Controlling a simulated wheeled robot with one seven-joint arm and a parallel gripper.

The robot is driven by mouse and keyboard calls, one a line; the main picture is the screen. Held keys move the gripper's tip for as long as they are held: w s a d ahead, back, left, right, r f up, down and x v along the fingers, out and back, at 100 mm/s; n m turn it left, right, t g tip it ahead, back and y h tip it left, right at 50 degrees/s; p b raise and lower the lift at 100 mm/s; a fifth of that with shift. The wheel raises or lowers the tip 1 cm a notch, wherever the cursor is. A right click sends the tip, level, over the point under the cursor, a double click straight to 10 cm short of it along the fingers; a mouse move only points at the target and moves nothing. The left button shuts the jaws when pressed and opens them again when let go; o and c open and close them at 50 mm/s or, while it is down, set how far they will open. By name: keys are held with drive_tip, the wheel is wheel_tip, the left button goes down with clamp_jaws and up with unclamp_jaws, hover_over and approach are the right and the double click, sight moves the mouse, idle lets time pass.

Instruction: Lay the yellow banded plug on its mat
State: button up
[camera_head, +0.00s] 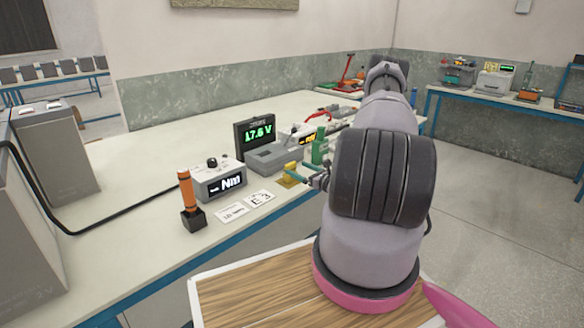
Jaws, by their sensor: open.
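The yellow plug (291,169) is a small yellow piece near the front edge of the bench, in the middle of the view. Its bands are too small to make out. A flat yellow-brown patch, which looks like its mat (286,183), lies at or just under it. My gripper (297,173) is right at the plug, reaching in from the right with its fingers open. I cannot tell whether the fingers touch the plug, or whether the plug rests fully on the mat. My arm hides the bench to the right.
A grey meter reading 17.6 V (268,157) stands behind the plug. An "Nm" box (221,180), white cards (244,206) and an orange-handled driver in a black holder (192,215) are to the left. A green piece (319,147) stands close behind my gripper.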

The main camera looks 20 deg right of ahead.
drive_tip(key=v, duration=0.7)
drive_tip(key=s+a+r+n+g+y, duration=0.25)
drive_tip(key=a+r+n+g, duration=0.35)
drive_tip(key=a+r+n, duration=0.5)
drive_tip(key=s+a+r+n+g+y, duration=0.1)
drive_tip(key=a+r+n+g+y, duration=0.5)
drive_tip(key=r, duration=0.9)
drive_tip(key=s+a+r+n+t+h, duration=0.1)
drive_tip(key=s+a+r+n+h, duration=0.1)
drive_tip(key=s+r+n+h, duration=0.3)
drive_tip(key=s+a+r+n+t+h, duration=0.1)
drive_tip(key=s+a+r+n+h, duration=0.2)
drive_tip(key=s+r, duration=1.1)
drive_tip(key=s+n+h, duration=0.2)
drive_tip(key=h, duration=0.2)
drive_tip(key=shift+s+a+r+n+h, duration=0.2)
drive_tip(key=shift+s+a+n+h, duration=0.05)
drive_tip(key=shift+s+n+h, duration=0.15)
drive_tip(key=shift+a, duration=0.1)
